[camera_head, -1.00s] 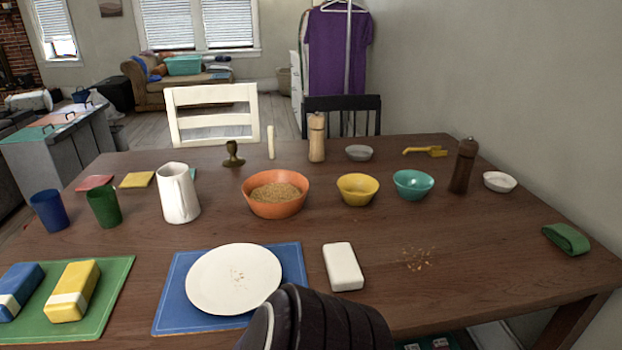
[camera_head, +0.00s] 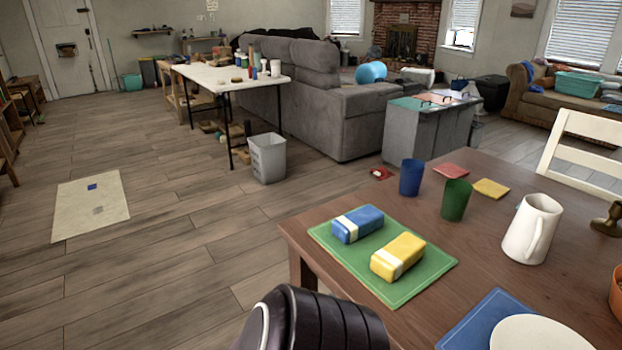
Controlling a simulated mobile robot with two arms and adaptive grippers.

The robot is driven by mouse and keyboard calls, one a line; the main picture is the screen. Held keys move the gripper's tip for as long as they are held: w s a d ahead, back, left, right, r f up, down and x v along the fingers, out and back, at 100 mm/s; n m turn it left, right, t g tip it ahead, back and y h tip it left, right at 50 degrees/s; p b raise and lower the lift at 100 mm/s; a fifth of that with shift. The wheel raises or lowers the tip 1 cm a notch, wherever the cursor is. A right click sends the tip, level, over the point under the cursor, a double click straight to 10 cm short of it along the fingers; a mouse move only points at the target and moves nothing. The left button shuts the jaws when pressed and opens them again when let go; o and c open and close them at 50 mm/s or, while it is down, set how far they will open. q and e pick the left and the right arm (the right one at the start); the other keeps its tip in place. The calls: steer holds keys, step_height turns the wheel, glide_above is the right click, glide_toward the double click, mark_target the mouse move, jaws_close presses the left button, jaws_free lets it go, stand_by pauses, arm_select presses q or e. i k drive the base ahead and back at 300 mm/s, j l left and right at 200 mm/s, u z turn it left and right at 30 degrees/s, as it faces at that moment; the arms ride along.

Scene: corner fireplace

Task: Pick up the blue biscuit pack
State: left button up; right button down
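The blue biscuit pack (camera_head: 357,224) has a pale band near one end and lies flat on the left part of a green mat (camera_head: 421,279), at the near left corner of the brown wooden table. A yellow pack (camera_head: 398,257) with a white band lies beside it on the same mat, nearer and to the right. A dark rounded part of my own body shows at the bottom middle. Neither of my grippers is in view.
A blue cup (camera_head: 411,177) and a green cup (camera_head: 456,199) stand behind the mat, with a white pitcher (camera_head: 532,229) to the right. A white plate (camera_head: 541,333) is at the lower right. The wooden floor (camera_head: 190,262) left of the table is mostly clear.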

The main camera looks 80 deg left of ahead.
mark_target(348, 228)
steer(key=u, duration=2.4)
